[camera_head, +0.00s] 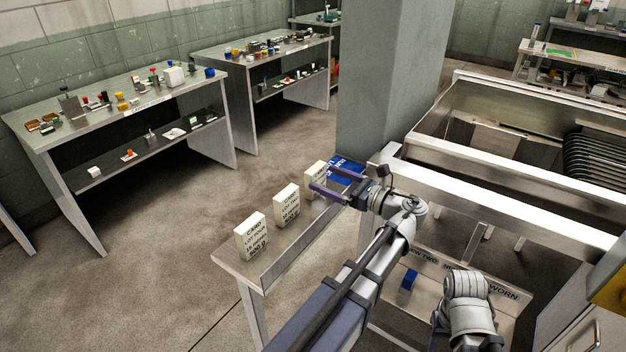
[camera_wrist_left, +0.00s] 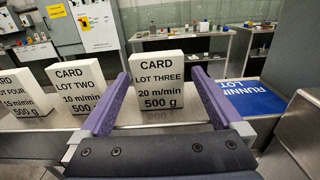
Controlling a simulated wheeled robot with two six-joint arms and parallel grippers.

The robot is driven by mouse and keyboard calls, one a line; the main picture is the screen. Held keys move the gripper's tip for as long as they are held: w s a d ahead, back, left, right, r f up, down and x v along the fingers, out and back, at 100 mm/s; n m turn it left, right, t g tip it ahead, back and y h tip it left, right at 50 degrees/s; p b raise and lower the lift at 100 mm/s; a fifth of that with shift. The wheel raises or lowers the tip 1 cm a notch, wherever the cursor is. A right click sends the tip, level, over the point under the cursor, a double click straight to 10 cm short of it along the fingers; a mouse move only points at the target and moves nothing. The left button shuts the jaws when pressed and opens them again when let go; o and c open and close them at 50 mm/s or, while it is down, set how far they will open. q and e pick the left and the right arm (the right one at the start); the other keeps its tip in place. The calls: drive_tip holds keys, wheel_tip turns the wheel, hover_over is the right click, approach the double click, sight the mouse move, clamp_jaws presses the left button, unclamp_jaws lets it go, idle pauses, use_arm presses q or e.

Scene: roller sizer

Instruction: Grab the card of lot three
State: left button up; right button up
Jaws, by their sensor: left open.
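The card of lot three (camera_wrist_left: 158,84) is a white upright block with black print reading "LOT THREE, 20 m/min, 500 g". In the head view it is the farthest card (camera_head: 313,178) of the row on a narrow metal shelf (camera_head: 232,262). My left gripper (camera_head: 321,178) is open, with its purple fingers pointing at this card. In the left wrist view the card shows between the fingertips (camera_wrist_left: 161,73), and I cannot tell whether they touch it.
The lot two card (camera_wrist_left: 80,86) and the lot four card (camera_head: 251,237) stand along the same shelf. A blue "RUNNING LOT" plate (camera_wrist_left: 247,99) lies past the lot three card. A green pillar (camera_head: 385,80) rises just behind. Open floor lies left of the shelf.

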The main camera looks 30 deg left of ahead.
use_arm(q)
drive_tip(key=shift+w+a, duration=0.15)
drive_tip(key=shift+a, duration=3.5)
drive_tip(key=shift+r, duration=0.1)
drive_tip(key=shift+c, duration=0.2)
drive_tip(key=c, duration=1.1)
drive_tip(key=shift+r, duration=0.1)
wheel_tip(320, 180, up, 10)
drive_tip(key=p, duration=1)
